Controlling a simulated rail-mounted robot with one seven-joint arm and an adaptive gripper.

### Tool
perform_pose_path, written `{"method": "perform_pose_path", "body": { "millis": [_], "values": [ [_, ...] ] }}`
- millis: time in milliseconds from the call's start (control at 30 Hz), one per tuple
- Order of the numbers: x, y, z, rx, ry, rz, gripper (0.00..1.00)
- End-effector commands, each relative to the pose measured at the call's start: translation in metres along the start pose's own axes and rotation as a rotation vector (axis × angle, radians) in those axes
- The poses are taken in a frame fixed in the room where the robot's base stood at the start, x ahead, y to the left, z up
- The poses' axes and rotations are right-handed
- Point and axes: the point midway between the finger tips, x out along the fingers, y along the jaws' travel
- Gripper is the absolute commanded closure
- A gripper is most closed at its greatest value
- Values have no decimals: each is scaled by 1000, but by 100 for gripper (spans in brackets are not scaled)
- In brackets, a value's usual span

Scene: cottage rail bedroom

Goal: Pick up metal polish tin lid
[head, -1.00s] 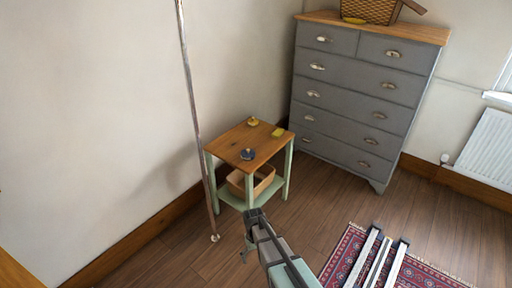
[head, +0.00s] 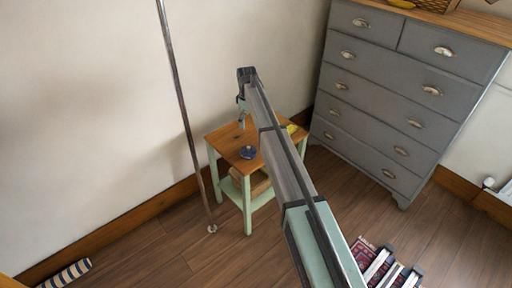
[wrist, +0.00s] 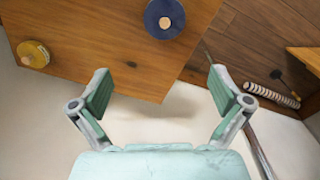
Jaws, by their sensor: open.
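A small wooden-topped table (head: 223,137) with pale green legs carries the small items. A dark blue round piece with a pale knob (head: 248,152) lies near its front; it shows at the top of the wrist view (wrist: 165,18). I cannot tell for sure which is the metal polish tin lid. My gripper (wrist: 160,75) is open and empty, pointing down above the table; it also shows in the head view (head: 242,122).
A basket (head: 258,184) sits on the lower shelf. A thin metal pole (head: 182,110) stands left of the table. A grey chest of drawers (head: 385,95) stands right. A striped roll (head: 68,274) lies by the wall.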

Motion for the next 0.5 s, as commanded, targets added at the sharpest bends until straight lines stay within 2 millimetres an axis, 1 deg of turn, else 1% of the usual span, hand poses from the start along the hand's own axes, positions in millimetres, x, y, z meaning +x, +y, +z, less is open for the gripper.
{"method": "perform_pose_path", "body": {
  "millis": [133,233,367,500],
  "values": [
    [3,-3,2,-50,-6,-9,0],
    [13,-3,2,-60,-7,-9,0],
    [34,-3,2,-58,-7,-9,0],
    [63,-3,2,-57,-7,-9,0]
  ]
}}
